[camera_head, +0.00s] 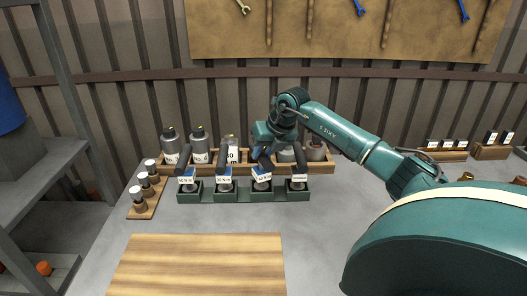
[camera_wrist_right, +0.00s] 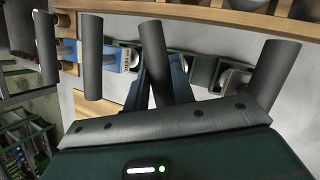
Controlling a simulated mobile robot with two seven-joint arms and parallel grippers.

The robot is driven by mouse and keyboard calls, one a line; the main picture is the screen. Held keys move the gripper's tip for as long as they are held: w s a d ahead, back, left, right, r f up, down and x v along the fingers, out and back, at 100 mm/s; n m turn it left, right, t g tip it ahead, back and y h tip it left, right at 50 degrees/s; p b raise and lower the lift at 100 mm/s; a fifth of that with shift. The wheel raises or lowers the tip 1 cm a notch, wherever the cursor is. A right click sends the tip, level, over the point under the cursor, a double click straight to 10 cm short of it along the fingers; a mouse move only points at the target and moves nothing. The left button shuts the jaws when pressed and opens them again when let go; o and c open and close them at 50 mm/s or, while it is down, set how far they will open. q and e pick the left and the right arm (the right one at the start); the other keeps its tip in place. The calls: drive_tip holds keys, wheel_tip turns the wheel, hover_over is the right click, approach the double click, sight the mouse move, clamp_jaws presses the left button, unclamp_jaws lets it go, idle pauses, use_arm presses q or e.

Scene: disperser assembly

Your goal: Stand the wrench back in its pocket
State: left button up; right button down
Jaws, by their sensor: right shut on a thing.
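A dark green rack (camera_head: 243,196) stands on the grey bench with several labelled wrenches with dark cylindrical handles in a row. My right gripper (camera_head: 261,152) comes down from above at the third wrench from the left (camera_head: 266,163). In the right wrist view my gripper (camera_wrist_right: 166,75) is shut on this wrench's dark handle (camera_wrist_right: 153,55). The handle leans slightly between the fingers. The wrench's lower end is at the third pocket; I cannot tell whether it is fully seated. My left gripper is not in view.
Neighbouring wrench handles (camera_head: 222,160) (camera_head: 299,160) stand close on both sides. A wooden tray (camera_head: 325,170) with grey bottles (camera_head: 200,146) is right behind the rack. A small wooden stand (camera_head: 144,211) is at the left. A bare wooden board (camera_head: 198,268) lies in front.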

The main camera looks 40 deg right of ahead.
drive_tip(key=shift+f, duration=0.1)
drive_tip(key=c, duration=1.2)
unclamp_jaws()
drive_tip(key=shift+o, duration=0.2)
drive_tip(key=shift+r, duration=0.25)
drive_tip(key=b+v, duration=0.1)
drive_tip(key=v, duration=1)
drive_tip(key=shift+s+r, duration=0.25)
drive_tip(key=shift+r, duration=0.1)
